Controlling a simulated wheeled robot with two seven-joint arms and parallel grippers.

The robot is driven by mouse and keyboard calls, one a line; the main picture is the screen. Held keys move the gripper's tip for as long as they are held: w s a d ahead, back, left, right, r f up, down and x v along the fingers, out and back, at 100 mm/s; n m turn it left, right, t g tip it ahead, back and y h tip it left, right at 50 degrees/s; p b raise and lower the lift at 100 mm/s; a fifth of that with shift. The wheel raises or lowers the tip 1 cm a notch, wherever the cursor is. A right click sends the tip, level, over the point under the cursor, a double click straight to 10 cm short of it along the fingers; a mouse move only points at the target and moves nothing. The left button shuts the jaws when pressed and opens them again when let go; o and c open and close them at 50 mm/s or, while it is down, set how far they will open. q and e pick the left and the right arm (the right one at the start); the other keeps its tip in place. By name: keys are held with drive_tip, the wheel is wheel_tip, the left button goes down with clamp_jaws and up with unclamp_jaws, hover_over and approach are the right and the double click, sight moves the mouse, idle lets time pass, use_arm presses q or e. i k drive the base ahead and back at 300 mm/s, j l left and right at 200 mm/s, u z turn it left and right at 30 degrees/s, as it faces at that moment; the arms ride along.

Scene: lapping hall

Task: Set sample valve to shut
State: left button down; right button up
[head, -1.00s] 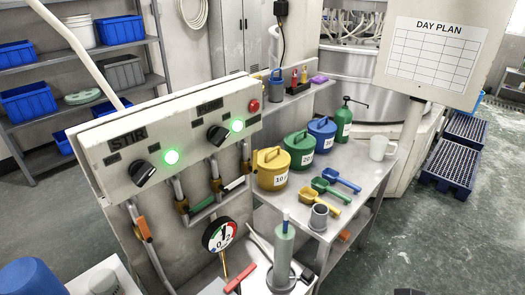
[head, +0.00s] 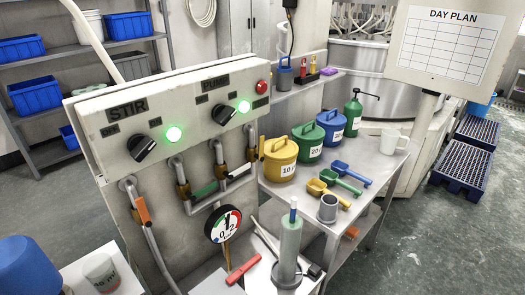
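Several lever handles show on the pipes below the grey control panel (head: 180,115). An orange lever (head: 142,209) hangs steeply at the left. A green lever (head: 205,190) and a white lever (head: 238,171) lie slanted on the middle pipes. A yellow lever (head: 261,147) stands upright at the right. A red lever (head: 242,268) lies slanted below the round gauge (head: 223,224). I read no label that tells which one is the sample valve. Neither of my grippers is in view.
The panel has a STIR knob (head: 142,147), a second knob (head: 223,114), two lit green lamps and a red button (head: 262,87). A cylinder (head: 290,245) stands near the red lever. Lidded pots and scoops stand on the side table (head: 370,165). A blue container (head: 26,266) is at lower left.

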sight(260, 156)
drive_tip(key=i+l, duration=0.2)
drive_tip(key=l, duration=0.2)
drive_tip(key=i+l, duration=0.2)
drive_tip(key=l, duration=0.2)
drive_tip(key=i+l+z, duration=0.1)
drive_tip(key=l, duration=0.3)
drive_tip(key=i, duration=0.1)
